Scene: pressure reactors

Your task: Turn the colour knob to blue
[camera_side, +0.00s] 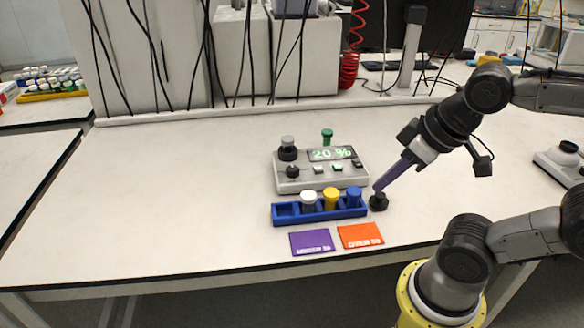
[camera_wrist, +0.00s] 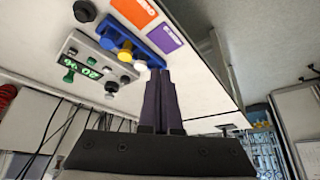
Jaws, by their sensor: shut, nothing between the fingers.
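The grey control box (camera_side: 350,180) has a green "20 %" display (camera_side: 332,153), and it also shows in the wrist view (camera_wrist: 62,50). A small black knob (camera_side: 292,171) sits at its front left; its pointer and any colour marks are too small to read. A grey-topped black cylinder (camera_side: 288,148) and a green-capped post (camera_side: 327,136) stand at the back. My gripper (camera_side: 379,187) has purple fingers, also in the wrist view (camera_wrist: 157,76); they are shut and empty, right of the box. In the side view the tips overlap a black round piece (camera_side: 378,203); the wrist view shows them apart.
A blue rack (camera_side: 282,221) in front of the box holds white (camera_side: 308,197), yellow (camera_side: 331,197) and blue (camera_side: 354,195) capped pieces. Purple (camera_side: 312,242) and orange (camera_side: 360,235) cards lie before it. The table left of the box is clear. Cables hang behind.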

